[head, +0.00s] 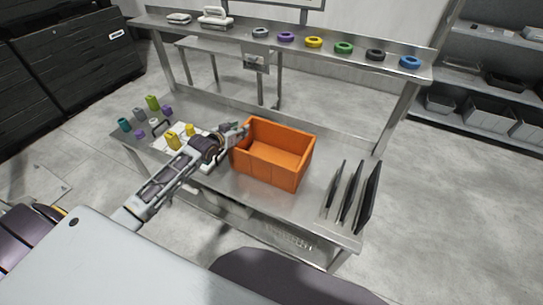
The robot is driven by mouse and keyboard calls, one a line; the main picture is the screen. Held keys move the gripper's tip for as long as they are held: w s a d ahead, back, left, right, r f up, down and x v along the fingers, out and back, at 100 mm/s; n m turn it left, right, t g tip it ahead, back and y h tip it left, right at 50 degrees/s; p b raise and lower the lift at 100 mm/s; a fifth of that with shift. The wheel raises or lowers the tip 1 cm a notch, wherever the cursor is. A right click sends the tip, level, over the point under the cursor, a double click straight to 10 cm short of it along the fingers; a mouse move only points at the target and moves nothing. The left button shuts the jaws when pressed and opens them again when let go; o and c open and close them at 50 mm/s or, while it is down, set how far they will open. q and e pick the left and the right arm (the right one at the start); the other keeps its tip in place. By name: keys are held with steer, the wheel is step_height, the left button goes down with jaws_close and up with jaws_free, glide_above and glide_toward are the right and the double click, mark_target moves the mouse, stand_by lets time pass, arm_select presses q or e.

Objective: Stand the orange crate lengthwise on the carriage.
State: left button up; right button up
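The orange crate (272,170) stands upright and appears empty on the steel table (225,180), its open top facing up. My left arm reaches in from the left, and my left gripper (240,131) is at the crate's left end, close to the rim at the far left corner. Its fingers are small and partly merged with the rim, so I cannot tell whether they are open or shut on it. My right gripper is not in view. I cannot make out a carriage in this view.
Dark upright plates (350,197) stand right of the crate. Yellow, green, teal and purple pieces (152,103) stand at the table's left end. A raised shelf (330,50) behind holds several coloured rings. Grey shelving (490,85) is at the right, black cabinets (65,65) at the left.

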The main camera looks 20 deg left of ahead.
arm_select(q)
steer(key=shift+w+f, duration=0.25)
steer(key=shift+w, duration=0.3)
steer(key=shift+c, duration=0.5)
jaws_close()
steer(key=shift+r, duration=0.15)
